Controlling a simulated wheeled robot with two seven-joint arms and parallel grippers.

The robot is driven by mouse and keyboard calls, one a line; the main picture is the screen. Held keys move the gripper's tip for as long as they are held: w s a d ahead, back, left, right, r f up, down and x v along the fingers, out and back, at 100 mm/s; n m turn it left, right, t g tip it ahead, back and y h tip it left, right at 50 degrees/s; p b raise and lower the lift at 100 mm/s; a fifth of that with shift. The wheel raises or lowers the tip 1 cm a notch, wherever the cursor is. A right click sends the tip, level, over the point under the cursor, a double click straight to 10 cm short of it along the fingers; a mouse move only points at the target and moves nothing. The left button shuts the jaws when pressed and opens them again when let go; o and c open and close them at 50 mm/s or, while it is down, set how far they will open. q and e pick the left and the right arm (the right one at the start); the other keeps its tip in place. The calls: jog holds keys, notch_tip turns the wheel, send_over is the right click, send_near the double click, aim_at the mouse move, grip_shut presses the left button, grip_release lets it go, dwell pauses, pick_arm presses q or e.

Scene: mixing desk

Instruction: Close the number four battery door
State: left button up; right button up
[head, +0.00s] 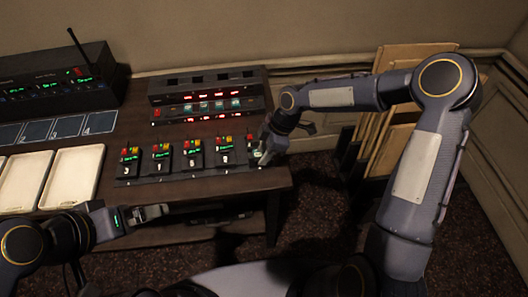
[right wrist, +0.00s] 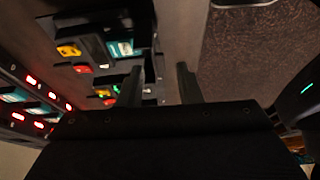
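A row of small dark bodypack units with green displays and red and yellow tops stands in a dock (head: 190,174) on the desk. One unit (head: 194,154) is near the row's middle. Their digits are too small to read surely, and I cannot tell which battery door is number four or its state. My right gripper (head: 283,143) is at the rightmost unit, partly covering it. In the right wrist view its two fingers (right wrist: 159,88) are apart, with a unit (right wrist: 122,47) just left of them. My left gripper (head: 152,212) is at the desk's front edge, away from the units.
A rack receiver with red and green displays (head: 206,92) stands behind the row. A black radio with an antenna (head: 52,85) is at the back left. Pale trays (head: 72,176) and blue numbered panels (head: 68,127) lie left. Boards (head: 385,135) lean against the wall at right.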

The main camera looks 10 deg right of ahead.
jog(key=shift+a+f, duration=0.2)
jog(key=shift+f, duration=0.3)
jog(key=shift+c, duration=0.3)
grip_shut()
